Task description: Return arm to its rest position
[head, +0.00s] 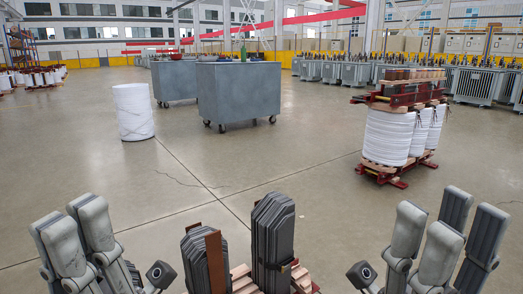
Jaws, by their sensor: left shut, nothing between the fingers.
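My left gripper (66,222) is at the lower left, pointing up, with its grey fingers shut and nothing held. My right gripper (446,225) is at the lower right, also pointing up. Its light front fingers and darker rear fingers stand apart, with nothing between them. Both grippers are clear of the two stacks of dark core plates between them. The left stack (192,262) has a brown strip (214,262) at its side. The right stack (273,230) is taller. The lower parts of both arms are cut off by the picture's bottom edge.
The stacks stand by light wooden slats (302,277). Beyond are a white cylinder (133,112), two grey wheeled bins (240,93) and white coils (388,136) in a red frame. Grey transformers (356,75) line the back right. The floor (190,190) between is clear.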

